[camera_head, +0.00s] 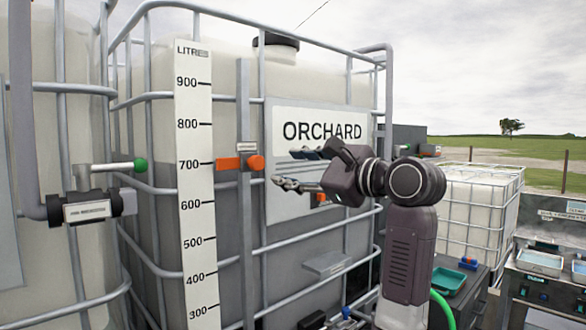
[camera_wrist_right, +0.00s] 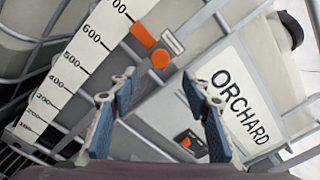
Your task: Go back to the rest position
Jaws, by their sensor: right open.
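My left gripper is not in view.
The ORCHARD sign (camera_head: 290,195) is on the tank cage (camera_head: 262,90) close to my right gripper. A pipe with a green-knobbed valve (camera_head: 95,208) stands at left. A smaller caged tank (camera_head: 480,200) and a bench with trays (camera_head: 545,263) are at right.

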